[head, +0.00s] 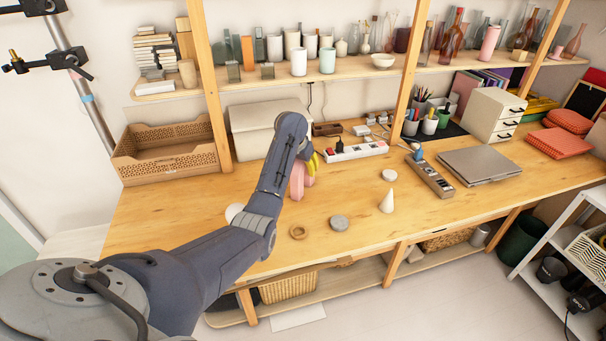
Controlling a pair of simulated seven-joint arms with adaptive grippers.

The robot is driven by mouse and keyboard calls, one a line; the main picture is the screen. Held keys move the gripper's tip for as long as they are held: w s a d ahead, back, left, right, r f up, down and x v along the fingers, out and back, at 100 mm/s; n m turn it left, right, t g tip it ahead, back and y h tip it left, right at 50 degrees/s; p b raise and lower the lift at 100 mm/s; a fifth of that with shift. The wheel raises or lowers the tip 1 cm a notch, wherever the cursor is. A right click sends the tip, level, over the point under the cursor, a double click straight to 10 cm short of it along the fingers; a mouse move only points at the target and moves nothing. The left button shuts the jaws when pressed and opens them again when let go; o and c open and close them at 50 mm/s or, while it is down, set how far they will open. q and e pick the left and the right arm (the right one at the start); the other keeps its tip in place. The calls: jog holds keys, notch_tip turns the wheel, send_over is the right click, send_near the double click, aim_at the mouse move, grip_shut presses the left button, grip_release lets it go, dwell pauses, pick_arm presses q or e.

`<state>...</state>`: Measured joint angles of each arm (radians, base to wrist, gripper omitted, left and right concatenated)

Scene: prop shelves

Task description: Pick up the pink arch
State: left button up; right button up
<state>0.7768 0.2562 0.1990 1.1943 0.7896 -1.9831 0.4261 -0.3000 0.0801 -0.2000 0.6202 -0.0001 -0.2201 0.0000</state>
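A pink piece, which looks like the pink arch (297,182), stands on the wooden table beyond my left forearm. The arm covers its left part, so its full outline is hidden. More pink shows just to its right, and I cannot tell whether it is the same piece. A yellow piece (315,162) is close behind it. My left gripper (306,152) is at the end of the arm, above and right beside the pink piece. Its fingers are mostly hidden by the wrist, so contact and opening do not show. My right gripper is out of view.
A white cone (387,201), a grey disc (339,223), a wooden ring (298,232) and a pale disc (389,175) lie on the table. A white bin (250,133), a power strip (354,152) and a brown crate (167,151) stand behind. The front right tabletop is clear.

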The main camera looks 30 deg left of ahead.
pick_arm(q)
grip_shut()
jog(key=shift+r, duration=0.1)
